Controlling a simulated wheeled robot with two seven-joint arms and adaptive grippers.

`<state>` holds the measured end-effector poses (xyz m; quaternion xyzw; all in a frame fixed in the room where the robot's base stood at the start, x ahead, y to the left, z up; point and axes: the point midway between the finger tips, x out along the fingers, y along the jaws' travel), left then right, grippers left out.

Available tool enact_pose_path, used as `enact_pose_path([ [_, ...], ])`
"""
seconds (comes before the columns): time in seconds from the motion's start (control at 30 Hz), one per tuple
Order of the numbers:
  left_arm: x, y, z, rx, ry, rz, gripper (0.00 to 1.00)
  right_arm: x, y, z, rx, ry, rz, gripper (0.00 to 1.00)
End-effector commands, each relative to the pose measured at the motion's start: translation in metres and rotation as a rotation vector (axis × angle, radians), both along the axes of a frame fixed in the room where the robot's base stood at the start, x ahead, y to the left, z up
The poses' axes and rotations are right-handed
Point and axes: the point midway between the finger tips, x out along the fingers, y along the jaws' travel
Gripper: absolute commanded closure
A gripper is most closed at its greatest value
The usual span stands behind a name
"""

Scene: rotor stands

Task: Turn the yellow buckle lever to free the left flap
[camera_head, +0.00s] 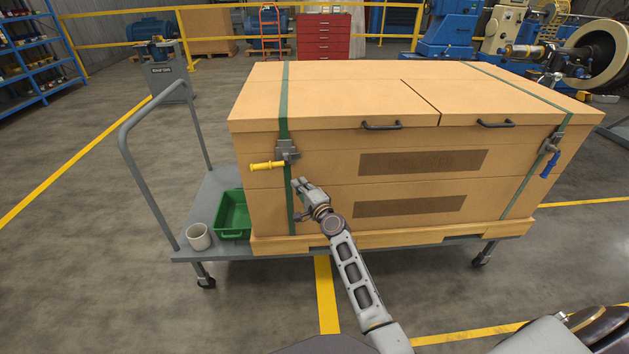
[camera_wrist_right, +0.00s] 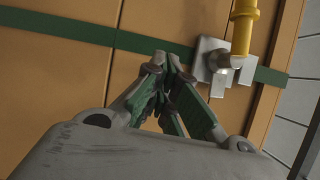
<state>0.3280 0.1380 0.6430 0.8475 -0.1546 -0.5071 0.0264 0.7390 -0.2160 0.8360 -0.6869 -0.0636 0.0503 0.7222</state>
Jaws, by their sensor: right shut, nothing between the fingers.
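The yellow buckle lever (camera_head: 266,166) points left from the grey buckle (camera_head: 287,152) on the crate's front. The lever (camera_wrist_right: 243,28) and buckle (camera_wrist_right: 214,65) also show in the right wrist view. A green strap (camera_head: 284,97) runs over the left flap (camera_head: 335,96) and down through the buckle. The left flap lies flat and closed, with a dark handle (camera_head: 381,126) on its front. My right gripper (camera_head: 299,188) is shut and empty, just below the buckle and apart from the lever. Its closed fingers (camera_wrist_right: 163,75) show beside the buckle in the wrist view. My left gripper is not in view.
A second buckle with a blue lever (camera_head: 549,164) holds the right strap (camera_head: 519,86). The crate stands on a grey cart (camera_head: 191,223) with a tall handle frame.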

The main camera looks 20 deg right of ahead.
Motion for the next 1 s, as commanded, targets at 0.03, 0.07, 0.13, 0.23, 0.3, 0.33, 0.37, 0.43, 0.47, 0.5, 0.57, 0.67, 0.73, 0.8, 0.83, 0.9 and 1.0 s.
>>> enact_pose_path([
  [0.03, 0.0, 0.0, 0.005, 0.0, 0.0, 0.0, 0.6, 0.0, -0.001, 0.002, -0.01, 0.003, 0.0, 1.0],
  [0.07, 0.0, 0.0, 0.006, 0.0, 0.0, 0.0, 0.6, 0.0, -0.001, 0.003, -0.016, 0.005, 0.0, 1.0],
  [0.13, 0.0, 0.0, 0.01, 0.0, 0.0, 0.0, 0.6, -0.001, -0.002, 0.003, -0.03, 0.009, 0.001, 1.0],
  [0.23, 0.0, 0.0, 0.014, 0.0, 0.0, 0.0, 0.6, -0.001, -0.003, 0.004, -0.048, 0.014, 0.001, 1.0],
  [0.3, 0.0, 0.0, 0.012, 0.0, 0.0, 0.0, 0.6, -0.001, -0.011, 0.003, -0.056, 0.015, -0.001, 1.0],
  [0.33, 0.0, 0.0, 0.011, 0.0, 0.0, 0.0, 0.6, -0.002, -0.015, 0.002, -0.056, 0.015, -0.001, 1.0],
  [0.37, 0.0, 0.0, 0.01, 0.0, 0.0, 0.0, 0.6, -0.002, -0.018, 0.002, -0.056, 0.015, -0.001, 1.0],
  [0.43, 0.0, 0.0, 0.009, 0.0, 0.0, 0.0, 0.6, -0.003, -0.026, 0.001, -0.056, 0.015, -0.001, 1.0],
  [0.47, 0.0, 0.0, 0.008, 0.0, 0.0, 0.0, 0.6, -0.003, -0.029, 0.001, -0.055, 0.015, -0.001, 1.0],
  [0.5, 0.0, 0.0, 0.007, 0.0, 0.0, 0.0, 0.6, -0.003, -0.033, 0.001, -0.054, 0.016, -0.001, 1.0],
  [0.57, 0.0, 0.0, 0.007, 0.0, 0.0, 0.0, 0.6, -0.004, -0.038, 0.001, -0.053, 0.016, -0.001, 1.0],
  [0.67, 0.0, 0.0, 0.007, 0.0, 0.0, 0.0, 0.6, -0.006, -0.042, 0.001, -0.053, 0.016, 0.0, 1.0],
  [0.73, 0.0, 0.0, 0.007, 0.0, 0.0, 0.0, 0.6, -0.009, -0.043, 0.002, -0.052, 0.016, 0.0, 1.0],
  [0.8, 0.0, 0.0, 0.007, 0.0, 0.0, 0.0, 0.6, -0.01, -0.044, 0.002, -0.052, 0.016, 0.0, 1.0],
  [0.83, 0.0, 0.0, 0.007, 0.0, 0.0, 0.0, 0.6, -0.01, -0.044, 0.002, -0.052, 0.016, 0.0, 1.0],
  [0.9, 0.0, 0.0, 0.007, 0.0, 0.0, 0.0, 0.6, -0.01, -0.044, 0.002, -0.052, 0.015, 0.0, 1.0],
  [1.0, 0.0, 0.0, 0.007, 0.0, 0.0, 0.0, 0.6, -0.01, -0.044, 0.002, -0.051, 0.015, 0.0, 1.0],
])
